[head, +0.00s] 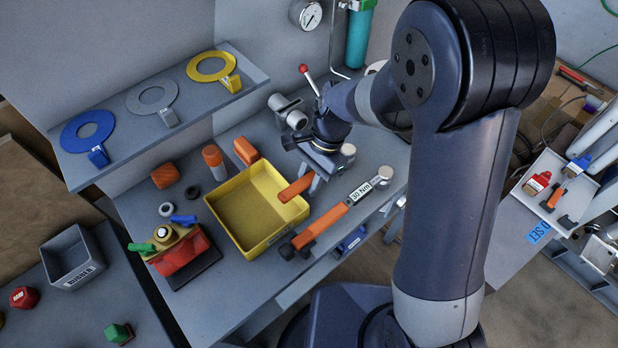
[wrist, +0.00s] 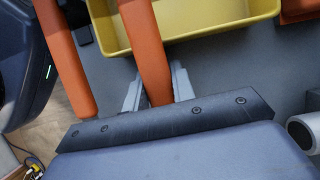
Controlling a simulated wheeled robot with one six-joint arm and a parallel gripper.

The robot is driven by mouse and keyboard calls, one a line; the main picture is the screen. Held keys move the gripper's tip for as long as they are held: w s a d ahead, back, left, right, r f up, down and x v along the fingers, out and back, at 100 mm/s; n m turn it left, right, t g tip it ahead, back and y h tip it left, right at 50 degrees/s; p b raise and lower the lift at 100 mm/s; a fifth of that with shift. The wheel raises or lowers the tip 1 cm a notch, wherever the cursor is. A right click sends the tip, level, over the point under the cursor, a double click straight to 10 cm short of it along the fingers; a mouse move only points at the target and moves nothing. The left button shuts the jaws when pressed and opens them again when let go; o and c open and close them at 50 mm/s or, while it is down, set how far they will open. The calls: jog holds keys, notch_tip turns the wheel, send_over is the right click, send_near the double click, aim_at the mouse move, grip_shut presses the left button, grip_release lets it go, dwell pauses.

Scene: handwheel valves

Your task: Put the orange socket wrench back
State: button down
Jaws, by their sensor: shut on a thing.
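My gripper (head: 314,180) is low over the bench beside the yellow tray. It is shut on an orange handle (head: 295,188), which I take to be the orange socket wrench. In the wrist view the handle (wrist: 146,45) runs between the two grey fingers (wrist: 154,90) and out over the tray's rim. The tool's far end is hidden by my gripper. A second wrench (head: 321,222), with an orange grip and a "30 Nm" label, lies along the bench's front edge. Its orange grip (wrist: 66,60) shows left of the held handle in the wrist view.
The yellow tray (head: 226,225) looks empty. A shelf (head: 127,134) with three ring tools is behind. A grey bin (head: 72,257) stands at left, a white tray (head: 549,196) at right.

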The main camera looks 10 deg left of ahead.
jog(key=c, duration=0.6)
grip_release()
jog(key=shift+c, duration=0.2)
jog(key=shift+r, duration=0.1)
jog(key=shift+p+v, duration=2.65)
jog(key=shift+v, duration=0.3)
jog(key=shift+w, duration=0.1)
jog(key=b+v, duration=0.1)
jog(key=v, duration=0.9)
jog(key=shift+r, duration=0.35)
